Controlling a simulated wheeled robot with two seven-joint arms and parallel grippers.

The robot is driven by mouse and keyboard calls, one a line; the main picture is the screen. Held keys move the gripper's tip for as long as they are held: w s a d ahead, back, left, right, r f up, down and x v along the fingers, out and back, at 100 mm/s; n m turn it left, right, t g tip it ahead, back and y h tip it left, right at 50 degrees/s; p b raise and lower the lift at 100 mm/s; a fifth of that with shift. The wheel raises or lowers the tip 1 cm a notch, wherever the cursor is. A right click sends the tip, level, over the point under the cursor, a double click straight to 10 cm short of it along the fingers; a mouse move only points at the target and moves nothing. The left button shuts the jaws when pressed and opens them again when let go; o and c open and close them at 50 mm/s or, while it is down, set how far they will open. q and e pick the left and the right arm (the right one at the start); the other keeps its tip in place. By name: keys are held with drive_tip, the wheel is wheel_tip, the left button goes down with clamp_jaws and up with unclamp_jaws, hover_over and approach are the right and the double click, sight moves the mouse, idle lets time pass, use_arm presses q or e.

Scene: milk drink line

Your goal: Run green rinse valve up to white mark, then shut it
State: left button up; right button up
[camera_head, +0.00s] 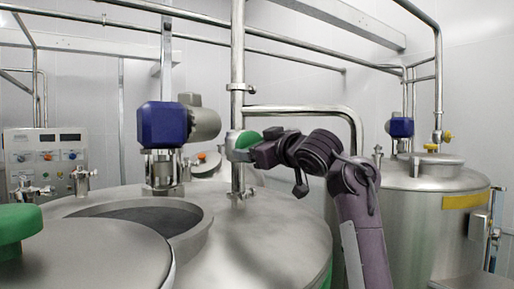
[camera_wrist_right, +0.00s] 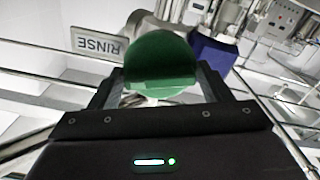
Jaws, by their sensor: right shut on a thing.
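The green rinse valve handle (camera_head: 247,139) is on the vertical steel pipe above the large tank, near the middle of the head view. My right gripper (camera_head: 250,152) reaches it from the right and is shut on it. In the right wrist view, the round green handle (camera_wrist_right: 161,62) sits between the two fingers of my right gripper (camera_wrist_right: 160,88). A RINSE label (camera_wrist_right: 99,44) shows beside it, upside down. I cannot make out the white mark in either view. My left gripper is not in view.
The large steel tank (camera_head: 265,240) with an open round hatch (camera_head: 140,217) fills the foreground. A blue motor (camera_head: 161,124) stands left of the pipe. Another tank (camera_head: 425,215) stands at right. A control panel (camera_head: 45,150) is at far left, a green round object (camera_head: 17,222) at lower left.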

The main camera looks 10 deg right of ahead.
drive_tip(key=shift+s+r+m, duration=0.1)
drive_tip(key=shift+r+m, duration=0.05)
drive_tip(key=shift+m, duration=0.75)
drive_tip(key=shift+r+m, duration=0.15)
drive_tip(key=shift+m, duration=0.75)
drive_tip(key=shift+d, duration=0.1)
drive_tip(key=o, duration=0.6)
drive_tip(key=shift+c, duration=0.2)
drive_tip(key=shift+o, duration=1)
drive_tip(key=shift+w+f, duration=0.2)
drive_tip(key=shift+w, duration=0.05)
drive_tip(key=shift+s+f+b, duration=0.1)
drive_tip(key=shift+s+b, duration=0.2)
drive_tip(key=b+v, duration=0.4)
drive_tip(key=v, duration=0.3)
